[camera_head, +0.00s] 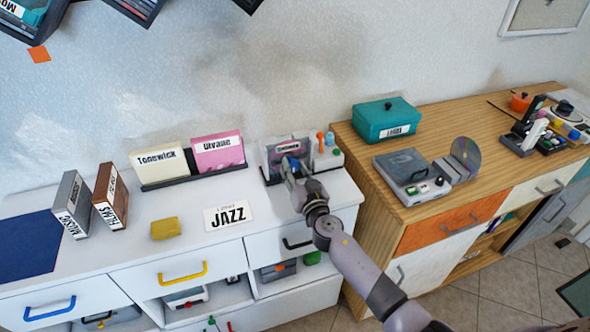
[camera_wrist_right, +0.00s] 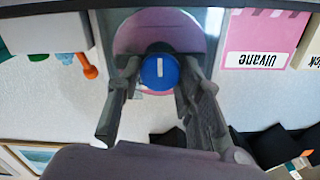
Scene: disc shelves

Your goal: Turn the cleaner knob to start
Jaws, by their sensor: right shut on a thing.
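The cleaner (camera_head: 274,152), a grey box with a white name label, stands against the wall at the right end of the white cabinet. My right gripper (camera_head: 291,167) is at its front and hides part of it. In the right wrist view, the round blue knob (camera_wrist_right: 160,72) with a short white line sits between the fingertips of my right gripper (camera_wrist_right: 159,80). The fingers close on it from both sides. The white line points roughly up and down in that view. A pink disc (camera_wrist_right: 150,22) shows behind the knob. My left gripper is not in view.
A JAZZ card (camera_head: 228,215) and a yellow sponge (camera_head: 165,228) lie in front. The wooden cabinet (camera_head: 440,215) adjoins at right.

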